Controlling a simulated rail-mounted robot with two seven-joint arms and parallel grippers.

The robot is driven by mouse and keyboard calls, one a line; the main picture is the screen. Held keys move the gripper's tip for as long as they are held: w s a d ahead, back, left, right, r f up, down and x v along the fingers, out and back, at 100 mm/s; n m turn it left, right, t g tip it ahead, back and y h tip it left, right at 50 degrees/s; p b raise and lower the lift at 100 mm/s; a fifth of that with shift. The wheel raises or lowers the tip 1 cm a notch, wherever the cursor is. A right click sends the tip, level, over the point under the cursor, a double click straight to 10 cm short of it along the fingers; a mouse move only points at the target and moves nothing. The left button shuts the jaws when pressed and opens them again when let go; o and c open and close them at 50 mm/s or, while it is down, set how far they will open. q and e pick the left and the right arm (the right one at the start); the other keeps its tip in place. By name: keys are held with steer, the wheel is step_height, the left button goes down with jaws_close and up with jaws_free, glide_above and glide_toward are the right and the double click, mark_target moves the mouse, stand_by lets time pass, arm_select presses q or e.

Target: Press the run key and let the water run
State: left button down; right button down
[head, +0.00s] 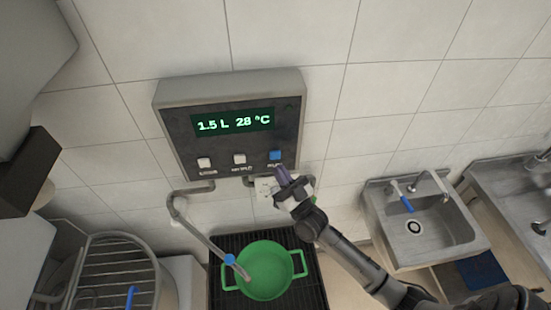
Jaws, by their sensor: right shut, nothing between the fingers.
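A grey wall-mounted water meter (185,128) shows "1.5 L 28 °C" in green on its display (233,122). Below the display sit two white keys, one at the left (204,163) and one in the middle (239,159), and a blue key (275,155) at the right. The key labels are too small to read surely. My right gripper (281,172) is shut and empty, its tips just below the blue key; I cannot tell if they touch it. A green two-handled pot (268,272) stands under the spout pipe (208,243). No water stream is visible. My left gripper is out of view.
The pot stands on a dark grate (308,262). A steel sink (415,227) with a blue-handled tap is at the right. A round wire-guarded bowl (118,268) stands at the lower left. The tiled wall right of the meter is clear.

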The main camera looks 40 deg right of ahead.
mark_target(275, 155)
steer(key=shift+w+d, duration=0.55)
steer(key=shift+w, duration=0.25)
steer(key=shift+w+d, duration=0.1)
steer(key=shift+w, duration=0.1)
stand_by(1.6)
steer(key=shift+w+d, duration=0.1)
steer(key=shift+w, duration=0.05)
steer(key=shift+b, duration=0.3)
